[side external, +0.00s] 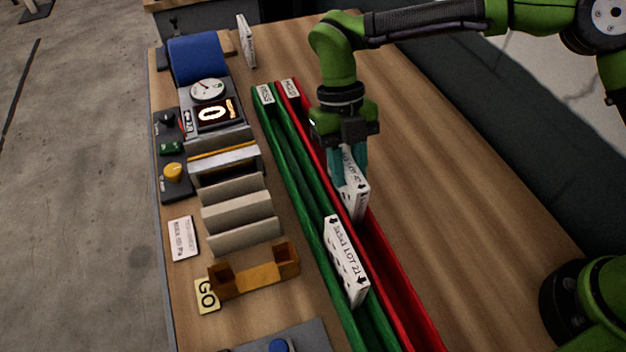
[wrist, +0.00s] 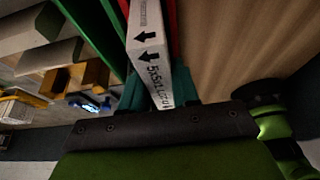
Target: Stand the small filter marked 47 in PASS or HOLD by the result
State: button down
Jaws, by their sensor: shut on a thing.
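My gripper (side external: 347,160) is shut on a white boxed filter (side external: 355,195) with a printed lot marking that looks like 47. The filter is upright, over or in the red HOLD channel (side external: 408,300); I cannot tell whether its lower edge touches the bottom. In the wrist view the filter (wrist: 148,40) runs away between the teal fingers (wrist: 158,92), with arrows and lot text on its edge. The green PASS channel (side external: 290,165) lies left of the red one. Another white filter marked LOT 21 (side external: 347,262) stands in the green channel, nearer the camera.
Left of the channels is a test rig with a round gauge (side external: 208,90), a lit display (side external: 215,112) and several grey plates (side external: 240,220). A brown holder (side external: 255,272) and a GO card (side external: 206,296) are nearer. Another white filter (side external: 246,42) stands at the back. Bare table lies right.

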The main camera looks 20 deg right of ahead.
jog(key=shift+f, duration=0.45)
jog(key=c, duration=0.8)
grip_release()
jog(key=shift+f, duration=0.1)
jog(key=shift+c, duration=0.2)
